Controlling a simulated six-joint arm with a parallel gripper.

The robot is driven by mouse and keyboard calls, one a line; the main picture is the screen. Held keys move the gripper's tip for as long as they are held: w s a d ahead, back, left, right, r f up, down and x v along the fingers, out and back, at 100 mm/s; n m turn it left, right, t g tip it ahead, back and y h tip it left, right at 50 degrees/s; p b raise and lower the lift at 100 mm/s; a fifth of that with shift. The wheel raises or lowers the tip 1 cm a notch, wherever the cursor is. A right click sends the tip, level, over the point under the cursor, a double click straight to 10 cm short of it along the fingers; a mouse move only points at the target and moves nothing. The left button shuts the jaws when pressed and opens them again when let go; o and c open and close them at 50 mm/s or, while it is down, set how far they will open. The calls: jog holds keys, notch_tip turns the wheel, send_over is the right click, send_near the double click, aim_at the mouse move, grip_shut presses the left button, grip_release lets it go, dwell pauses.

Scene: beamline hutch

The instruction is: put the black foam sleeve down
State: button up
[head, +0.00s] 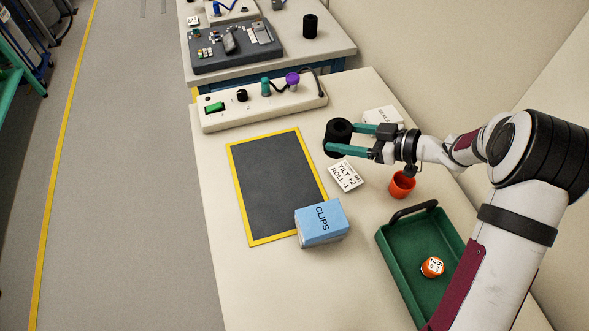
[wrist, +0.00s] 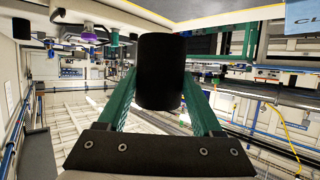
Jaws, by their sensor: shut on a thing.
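The black foam sleeve (head: 338,135) is a short dark cylinder with an open bore, between the teal fingers of my gripper (head: 350,141). The fingers are shut on its sides. In the wrist view the sleeve (wrist: 160,72) fills the middle, with one teal finger of my gripper (wrist: 160,85) on each side. In the head view it appears just right of the dark mat's upper right corner. Its underside is hidden, and I cannot tell how far it is above the table.
A yellow-edged dark mat (head: 275,190) lies on the table, with a blue CLIPS box (head: 321,223) at its lower right corner.

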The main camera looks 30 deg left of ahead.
jog(key=shift+n+g, duration=0.3)
jog(key=shift+g, duration=0.1)
jog(key=s+a+f, duration=0.1)
jog(key=a+f, duration=0.1)
jog(key=a, duration=0.1)
jog(key=a+f, duration=0.3)
jog(key=s+a+f, duration=0.1)
jog(key=a+f, duration=0.1)
jog(key=a, duration=0.1)
jog(key=shift+s+f, duration=0.15)
jog(key=shift+s, duration=0.15)
notch_tip(320, 180, down, 4)
jog(key=shift+a+f, duration=0.15)
jog(key=shift+f, duration=0.1)
jog(key=o, duration=1.3)
